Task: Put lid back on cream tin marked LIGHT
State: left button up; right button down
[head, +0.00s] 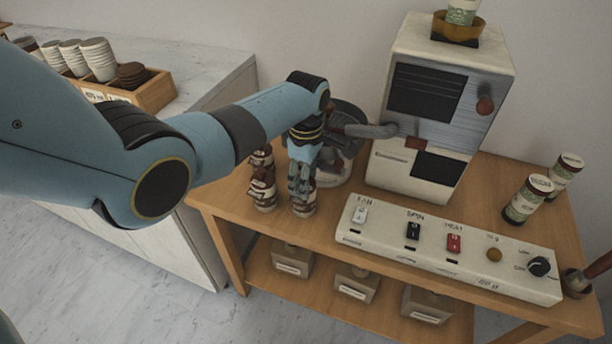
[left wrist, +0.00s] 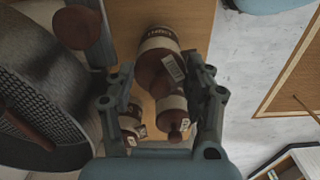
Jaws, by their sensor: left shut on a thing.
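Several brown-and-cream tins stand close together at the table's left end in the head view, one at the far left of the group (head: 262,182). My left gripper (head: 302,180) reaches down over the right part of that group, its fingers covering much of it. In the left wrist view my left gripper (left wrist: 162,85) has a brown lid with a white tag (left wrist: 152,73) between its fingers; the contact itself is unclear. A banded tin (left wrist: 160,40) is right by this lid, its lettering too small to read surely. Two more brown tops with tags lie below. My right gripper is not in view.
A dark round device (head: 345,125) with a grey arm stands just behind my gripper, beside the cream roaster (head: 420,175). A long switch panel (head: 450,250) lies along the table's front. Two green-labelled tins stand at right. Small boxes sit on the lower shelf.

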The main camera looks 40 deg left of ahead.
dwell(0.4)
pick_arm(q)
jog(key=o, duration=1.2)
jog(key=o, duration=0.4)
jog(key=shift+o, duration=0.2)
jog(key=shift+w+r, duration=0.1)
jog(key=shift+r, duration=0.05)
